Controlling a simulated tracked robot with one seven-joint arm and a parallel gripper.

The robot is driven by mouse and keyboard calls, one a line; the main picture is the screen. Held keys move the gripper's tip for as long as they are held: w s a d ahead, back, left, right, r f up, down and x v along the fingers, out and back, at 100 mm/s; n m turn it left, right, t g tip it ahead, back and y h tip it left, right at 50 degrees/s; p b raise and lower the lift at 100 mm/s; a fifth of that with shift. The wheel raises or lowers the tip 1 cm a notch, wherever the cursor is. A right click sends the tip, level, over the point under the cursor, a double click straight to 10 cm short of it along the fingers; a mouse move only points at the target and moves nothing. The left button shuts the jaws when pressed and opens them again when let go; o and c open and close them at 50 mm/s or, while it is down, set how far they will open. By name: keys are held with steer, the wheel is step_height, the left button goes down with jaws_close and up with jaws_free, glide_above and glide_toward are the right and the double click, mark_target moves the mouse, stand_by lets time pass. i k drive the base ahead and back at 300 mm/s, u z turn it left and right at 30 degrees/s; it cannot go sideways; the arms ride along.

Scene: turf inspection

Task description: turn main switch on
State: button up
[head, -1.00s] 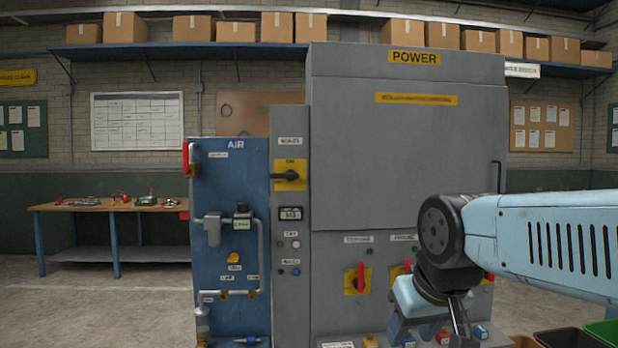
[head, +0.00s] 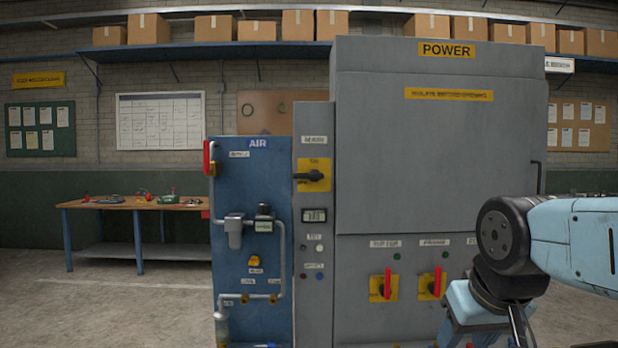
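The main switch (head: 314,175) is a black rotary handle on a yellow plate, high on the narrow grey panel (head: 313,125) left of the POWER cabinet (head: 440,150). Its handle lies horizontal, with the long end pointing left. Small lettering on the plate is too blurred to read surely. My gripper (head: 480,315) hangs at the bottom right, below my arm's dark joint, well right of and below the switch and apart from it. Its fingertips are cut off or hidden, so its opening does not show.
Two red-handled switches (head: 387,285) (head: 437,283) on yellow plates sit low on the cabinet. A blue AIR panel (head: 253,190) with pipes and a red lever (head: 209,158) adjoins on the left. A workbench (head: 137,203) stands further left. Floor at the left front is clear.

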mark_target(314, 175)
steer(key=i, duration=0.9)
steer(key=u, duration=0.05)
